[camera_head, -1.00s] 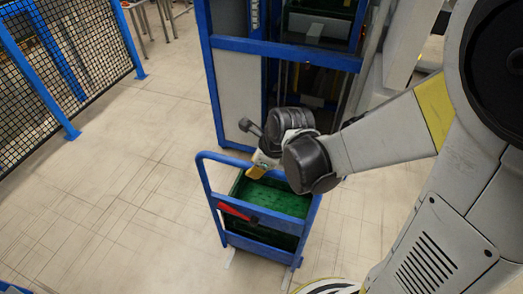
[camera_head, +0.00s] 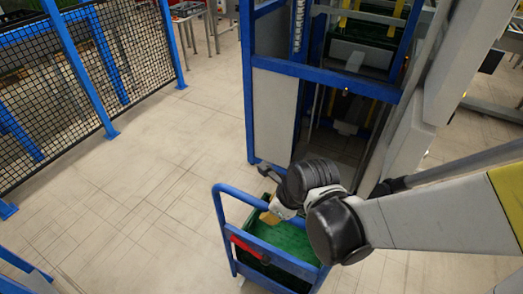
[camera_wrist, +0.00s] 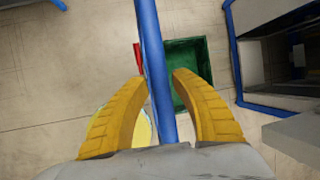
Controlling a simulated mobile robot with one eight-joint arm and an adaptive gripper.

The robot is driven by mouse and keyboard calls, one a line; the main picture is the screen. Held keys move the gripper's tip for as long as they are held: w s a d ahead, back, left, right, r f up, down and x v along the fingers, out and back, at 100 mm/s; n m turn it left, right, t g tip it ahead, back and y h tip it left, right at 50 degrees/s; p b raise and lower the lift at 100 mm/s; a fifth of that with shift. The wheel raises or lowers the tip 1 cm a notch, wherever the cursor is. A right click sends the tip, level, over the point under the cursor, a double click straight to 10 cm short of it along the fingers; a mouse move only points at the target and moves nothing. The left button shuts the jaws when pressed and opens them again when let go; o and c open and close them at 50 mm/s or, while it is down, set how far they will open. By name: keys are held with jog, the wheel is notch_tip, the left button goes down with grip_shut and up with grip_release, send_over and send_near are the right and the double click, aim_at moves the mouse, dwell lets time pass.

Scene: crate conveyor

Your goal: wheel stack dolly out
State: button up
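The blue stack dolly (camera_head: 228,232) stands on the floor in the lower middle of the head view, below the blue-framed conveyor lift. It carries a green crate (camera_head: 283,238), and a red part (camera_head: 246,247) shows on its near side. My gripper (camera_head: 268,216) is at the dolly's handle. In the wrist view the two yellow fingers (camera_wrist: 159,77) sit close on either side of the blue handle bar (camera_wrist: 152,45) and appear shut on it. The green crate (camera_wrist: 190,60) lies right of the bar there. My arm hides the dolly's right side.
The blue-framed conveyor lift (camera_head: 284,68) stands behind the dolly, with a green crate (camera_head: 362,58) inside. A blue mesh fence (camera_head: 168,45) runs along the left. The floor (camera_head: 130,165) between fence and dolly is clear. A blue frame part (camera_head: 25,265) shows at the bottom left.

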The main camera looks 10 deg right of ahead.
jog(key=shift+o, duration=0.6)
jog(key=shift+r, duration=0.15)
jog(key=v, duration=1.1)
jog(key=shift+s+r, duration=0.15)
jog(key=shift+r, duration=0.15)
jog(key=shift+d, duration=0.15)
jog(key=d+r+n+t+h, duration=0.1)
jog(key=d+n, duration=0.3)
jog(key=n, duration=0.8)
jog(key=d+r+n+t+h, duration=0.1)
jog(key=d+n, duration=0.3)
jog(key=n, duration=0.8)
jog(key=shift+s+d+r+n+t, duration=0.2)
jog(key=shift+s+r+n+t, duration=0.15)
jog(key=shift+r, duration=0.2)
